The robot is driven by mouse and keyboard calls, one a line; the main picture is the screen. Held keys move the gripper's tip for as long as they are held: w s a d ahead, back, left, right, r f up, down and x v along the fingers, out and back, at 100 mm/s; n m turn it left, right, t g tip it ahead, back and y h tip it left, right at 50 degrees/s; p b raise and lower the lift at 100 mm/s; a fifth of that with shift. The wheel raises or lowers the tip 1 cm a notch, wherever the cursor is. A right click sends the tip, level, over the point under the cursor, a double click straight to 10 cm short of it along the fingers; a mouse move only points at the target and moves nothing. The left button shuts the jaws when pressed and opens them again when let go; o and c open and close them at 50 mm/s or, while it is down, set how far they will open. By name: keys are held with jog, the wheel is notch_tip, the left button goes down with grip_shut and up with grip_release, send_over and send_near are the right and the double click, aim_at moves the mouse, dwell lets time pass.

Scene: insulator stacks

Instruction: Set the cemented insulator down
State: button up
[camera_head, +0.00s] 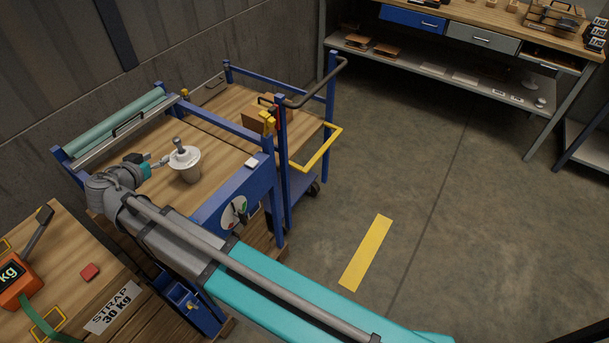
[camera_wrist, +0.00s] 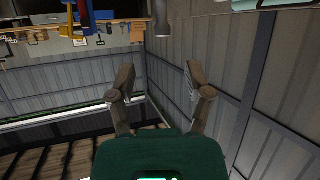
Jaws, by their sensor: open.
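The insulator (camera_head: 185,160) has a pale disc, a grey pin on top and a grey-brown body below. In the head view it is upright on the wooden top (camera_head: 217,145) of a blue-framed bench. My gripper (camera_head: 162,160) is just left of it, level with the disc and pin. I cannot tell whether they touch. In the wrist view my gripper (camera_wrist: 158,76) has its two fingers apart with nothing between them. A grey cylinder (camera_wrist: 162,18) shows beyond the fingers there; I cannot tell whether it is the insulator's pin.
Teal rolls (camera_head: 124,122) lie along the bench's back left side. A blue cart with a dark handle (camera_head: 318,86) and a yellow bar (camera_head: 317,153) adjoins on the right.

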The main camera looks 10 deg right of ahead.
jog(key=w+d+f+g+h, duration=0.1)
jog(key=d+f+g, duration=0.3)
jog(key=d, duration=0.9)
jog(key=w+d+f+g, duration=0.2)
jog(key=d+f+g, duration=0.1)
jog(key=d, duration=1.1)
jog(key=s+d+f+n+g+y, duration=0.1)
jog(key=s+d, duration=0.4)
jog(key=d, duration=0.5)
jog(key=s+d+f+n+g+y, duration=0.2)
jog(key=s+d+f+g+y, duration=0.1)
jog(key=d, duration=0.7)
jog(key=s+g+y, duration=0.1)
jog(key=s, duration=0.1)
jog(key=shift+s+d+f+n+g, duration=0.2)
jog(key=shift+s+d+n+g, duration=0.1)
jog(key=shift+g, duration=0.1)
jog(key=o, duration=0.5)
jog(key=shift+c, duration=0.2)
jog(key=c, duration=0.6)
jog(key=shift+a, duration=0.2)
